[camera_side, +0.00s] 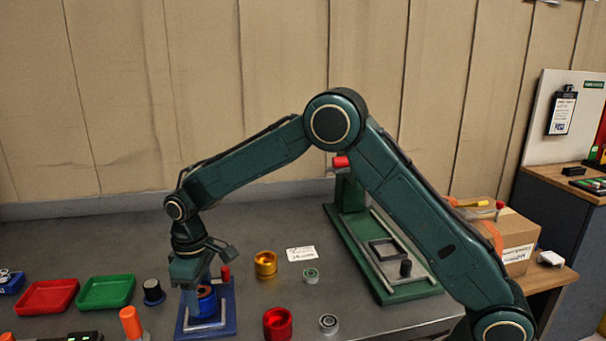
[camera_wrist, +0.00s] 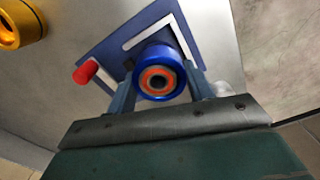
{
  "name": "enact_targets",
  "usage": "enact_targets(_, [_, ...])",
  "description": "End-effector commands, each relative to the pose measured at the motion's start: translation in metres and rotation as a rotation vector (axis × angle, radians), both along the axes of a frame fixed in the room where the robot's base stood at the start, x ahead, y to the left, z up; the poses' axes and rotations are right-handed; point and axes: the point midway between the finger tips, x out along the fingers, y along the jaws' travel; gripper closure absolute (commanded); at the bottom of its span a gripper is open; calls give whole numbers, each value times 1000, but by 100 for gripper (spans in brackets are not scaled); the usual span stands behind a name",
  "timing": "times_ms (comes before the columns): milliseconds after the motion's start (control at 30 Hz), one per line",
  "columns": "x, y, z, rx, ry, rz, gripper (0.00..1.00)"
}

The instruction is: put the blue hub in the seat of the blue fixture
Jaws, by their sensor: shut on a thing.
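The blue hub (camera_wrist: 157,76) is a short blue cylinder with an orange ring and a dark centre bore. It sits between the two fingers of my gripper (camera_wrist: 160,92) in the wrist view. My gripper (camera_side: 197,300) is shut on the hub and points down over the blue fixture (camera_side: 227,325) in the side view. The fixture is a blue plate with a pale L-shaped rail and a red knob; its plate also shows behind the hub in the wrist view (camera_wrist: 112,45). The hub (camera_side: 207,302) hides the seat, so I cannot tell whether it touches the plate.
A gold hub (camera_side: 265,264), a red hub (camera_side: 278,323) and small bearings stand right of the fixture. A black and blue cylinder (camera_side: 153,292), a green tray (camera_side: 106,292) and a red tray (camera_side: 47,297) are left. A green fixture (camera_side: 410,291) stands farther right.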

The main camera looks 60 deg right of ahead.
Motion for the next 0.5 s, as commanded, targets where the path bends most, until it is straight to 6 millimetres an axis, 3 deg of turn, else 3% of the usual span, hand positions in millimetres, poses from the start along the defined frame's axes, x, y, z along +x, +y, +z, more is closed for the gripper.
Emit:
enact_targets(200, [0,0,-18,1,-2,0,81])
enact_targets(500, [0,0,-19,0,-2,0,81])
